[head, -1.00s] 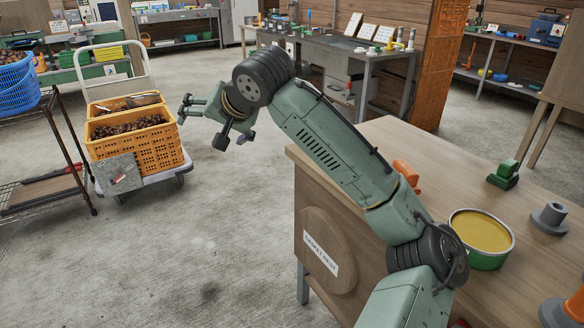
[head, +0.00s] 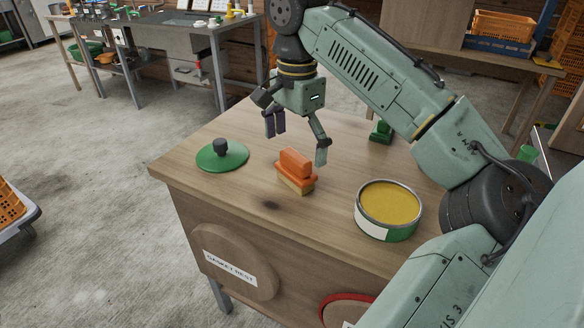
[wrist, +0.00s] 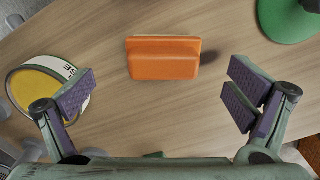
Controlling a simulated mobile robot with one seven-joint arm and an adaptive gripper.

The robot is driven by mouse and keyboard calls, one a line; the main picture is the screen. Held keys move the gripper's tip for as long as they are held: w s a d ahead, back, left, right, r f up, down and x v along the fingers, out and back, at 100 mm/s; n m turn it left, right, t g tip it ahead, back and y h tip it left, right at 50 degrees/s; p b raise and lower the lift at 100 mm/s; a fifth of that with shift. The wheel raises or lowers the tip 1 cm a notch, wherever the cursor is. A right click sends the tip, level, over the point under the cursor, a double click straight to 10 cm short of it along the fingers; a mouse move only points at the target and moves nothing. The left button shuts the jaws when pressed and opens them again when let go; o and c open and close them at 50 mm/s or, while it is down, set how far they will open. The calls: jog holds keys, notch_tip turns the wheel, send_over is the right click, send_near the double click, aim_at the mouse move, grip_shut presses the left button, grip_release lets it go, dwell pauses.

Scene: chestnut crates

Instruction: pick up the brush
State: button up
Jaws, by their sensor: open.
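The brush (head: 296,168) has an orange grip and body over a pale yellow bristle block. It stands bristles down on the wooden table, near its front edge. In the wrist view the brush (wrist: 163,58) shows from above, lying crosswise at the upper middle. My gripper (head: 298,150) is open and empty above the table, just behind and above the brush. In the wrist view my gripper (wrist: 160,103) has its fingers spread wide, to the left and right of the brush and below it in the picture. Nothing is between the fingers.
A green lid (head: 222,156) with a dark knob lies left of the brush. An open tin of yellow stuff (head: 388,212) stands to its right. A green object (head: 381,132) stands farther back. Bare table (head: 225,195) lies around the brush.

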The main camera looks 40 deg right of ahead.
aim_at(295, 170)
jog(key=shift+w+f+p, duration=0.2)
jog(key=shift+f+p, duration=0.1)
jog(key=shift+f, duration=3.15)
jog(key=shift+c, duration=0.5)
jog(key=c, duration=1.3)
jog(key=shift+r, duration=0.15)
